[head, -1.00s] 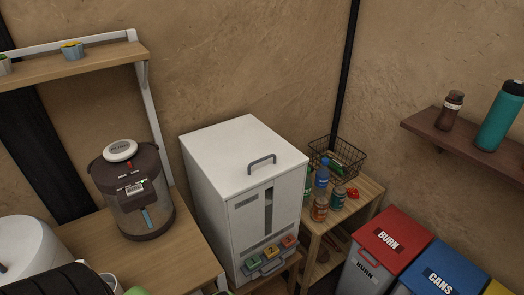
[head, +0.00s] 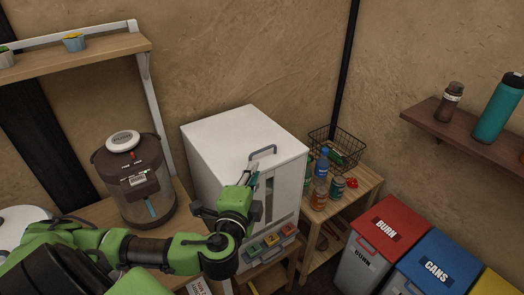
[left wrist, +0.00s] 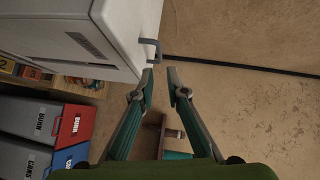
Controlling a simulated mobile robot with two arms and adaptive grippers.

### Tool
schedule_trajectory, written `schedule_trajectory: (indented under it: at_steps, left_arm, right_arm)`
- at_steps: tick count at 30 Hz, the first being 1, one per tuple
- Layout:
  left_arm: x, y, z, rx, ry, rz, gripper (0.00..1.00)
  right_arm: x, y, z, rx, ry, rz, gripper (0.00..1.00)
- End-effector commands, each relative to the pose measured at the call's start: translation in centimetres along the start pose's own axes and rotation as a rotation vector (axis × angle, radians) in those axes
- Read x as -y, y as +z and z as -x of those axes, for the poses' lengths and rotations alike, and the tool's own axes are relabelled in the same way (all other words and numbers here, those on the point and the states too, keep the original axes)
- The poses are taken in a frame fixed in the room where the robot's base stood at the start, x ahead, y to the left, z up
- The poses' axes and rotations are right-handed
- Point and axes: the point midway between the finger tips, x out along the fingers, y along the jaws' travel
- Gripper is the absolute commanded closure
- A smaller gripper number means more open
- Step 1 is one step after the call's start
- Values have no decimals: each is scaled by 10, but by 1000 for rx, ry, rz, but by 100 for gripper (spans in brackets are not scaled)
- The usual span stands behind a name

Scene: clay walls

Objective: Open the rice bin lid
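The rice bin (head: 215,150) is a tall white box with its flat lid (head: 240,133) closed. A grey handle (head: 262,151) stands at the lid's front edge. My left gripper (head: 256,181) is in front of the bin's upper front, just below the handle, and hides part of the front. In the left wrist view, the two fingers (left wrist: 160,72) are apart with nothing between them. The handle (left wrist: 152,47) shows just beyond the fingertips, by the white bin (left wrist: 100,25). The gripper appears apart from the handle. My right gripper is not in view.
A brown water dispenser (head: 135,180) stands left of the bin on a wooden counter. A wooden stand (head: 325,208) with bottles and a wire basket (head: 338,148) is close on the right. Red (head: 388,225) and blue (head: 437,262) lidded trash bins stand at front right.

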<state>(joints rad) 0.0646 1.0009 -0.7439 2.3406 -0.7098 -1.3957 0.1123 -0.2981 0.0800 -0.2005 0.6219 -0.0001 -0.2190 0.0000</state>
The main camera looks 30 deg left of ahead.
Motion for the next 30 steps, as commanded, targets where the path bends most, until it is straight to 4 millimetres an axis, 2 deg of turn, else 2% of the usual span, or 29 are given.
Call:
schedule_trajectory:
  at_steps: [9,15,21,30]
  left_arm:
    - [0,2,-69,6,-4,3,86]
    - [-2,1,-103,4,0,3,86]
    - [-1,1,-118,3,3,3,86]
    - [-1,1,-120,3,3,3,86]
  right_arm:
    - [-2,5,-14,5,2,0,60]
    - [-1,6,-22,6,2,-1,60]
    - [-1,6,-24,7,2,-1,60]
    - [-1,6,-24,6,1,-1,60]
